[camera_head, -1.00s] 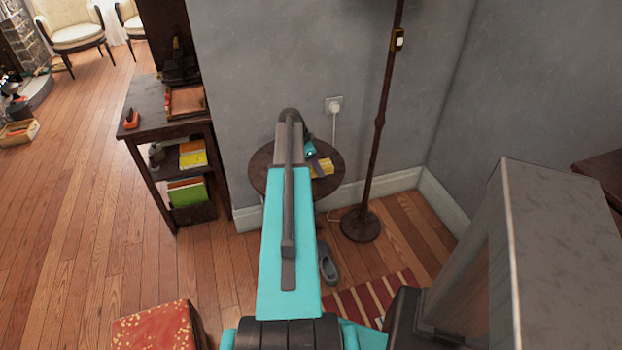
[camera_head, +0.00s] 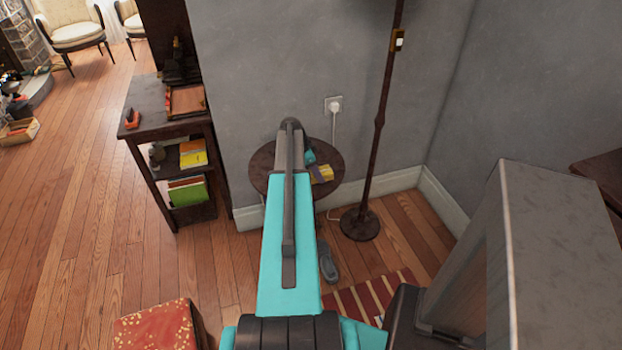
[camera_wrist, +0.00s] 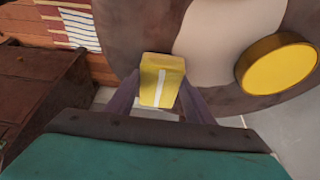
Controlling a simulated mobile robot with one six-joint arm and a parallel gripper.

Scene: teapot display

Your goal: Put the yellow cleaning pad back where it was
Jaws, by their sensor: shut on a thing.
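The yellow cleaning pad (camera_wrist: 161,78) is a small block with a pale stripe, seen in the wrist view. My gripper (camera_wrist: 160,95) is shut on it, one finger on each side. The pad is over the brown round table (camera_wrist: 215,90); I cannot tell whether it touches the top. In the head view a yellow patch (camera_head: 322,174) shows at the right part of the small round table (camera_head: 263,181), beside the end of my arm. My arm hides much of that table and most of the gripper there.
A round yellow-topped object (camera_wrist: 278,68) is at the right in the wrist view. A dark lamp pole (camera_head: 377,120) stands right of the table, with the grey wall and a plugged-in cord (camera_head: 334,105) behind. A dark shelf (camera_head: 160,130) stands to the left.

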